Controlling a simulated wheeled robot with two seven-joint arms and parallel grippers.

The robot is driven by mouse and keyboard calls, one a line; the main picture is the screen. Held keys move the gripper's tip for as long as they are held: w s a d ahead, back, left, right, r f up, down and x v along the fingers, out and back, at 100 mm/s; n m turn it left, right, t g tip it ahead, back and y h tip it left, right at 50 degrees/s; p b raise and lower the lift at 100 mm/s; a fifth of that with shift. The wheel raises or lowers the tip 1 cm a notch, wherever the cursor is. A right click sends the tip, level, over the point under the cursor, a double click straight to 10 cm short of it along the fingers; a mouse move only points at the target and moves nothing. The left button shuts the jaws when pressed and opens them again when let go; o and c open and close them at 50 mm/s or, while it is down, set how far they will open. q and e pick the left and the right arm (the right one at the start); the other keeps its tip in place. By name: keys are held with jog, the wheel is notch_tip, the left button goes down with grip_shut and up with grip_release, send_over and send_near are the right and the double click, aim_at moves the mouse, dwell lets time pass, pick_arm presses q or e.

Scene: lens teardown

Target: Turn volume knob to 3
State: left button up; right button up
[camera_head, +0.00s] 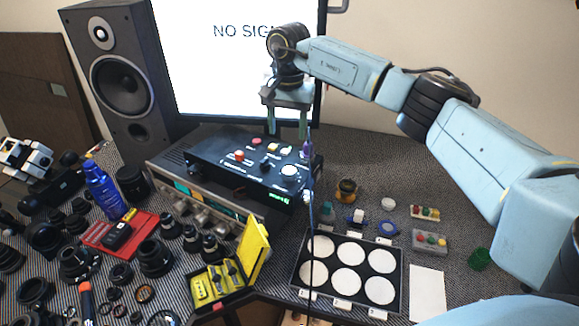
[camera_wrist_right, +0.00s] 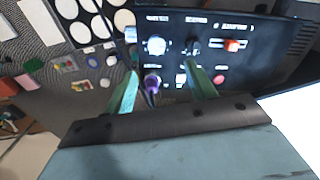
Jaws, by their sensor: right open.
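In the right wrist view the white knob (camera_wrist_right: 155,46) and black knob (camera_wrist_right: 193,47) show side by side. Their labels are too blurred to read, so I cannot tell which is volume or its setting. My right gripper (camera_head: 287,134) points down above the panel's far edge, open and empty. In the wrist view its fingers (camera_wrist_right: 163,69) stand apart, touching neither knob. My left gripper is not in view.
A purple-topped upright item (camera_head: 307,150) stands at the box's right edge, close to the right finger. A red-orange control (camera_head: 239,155) and several buttons share the panel. A yellow case (camera_head: 256,250), lens parts and a tray of white discs (camera_head: 297,272) crowd the front.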

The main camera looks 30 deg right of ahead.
aim_at(289, 170)
jog(key=f, duration=0.8)
jog(key=f+p, duration=0.1)
jog(key=f, duration=0.4)
jog(key=shift+s+d, duration=0.1)
jog(key=shift+d, duration=0.2)
jog(key=c, duration=1)
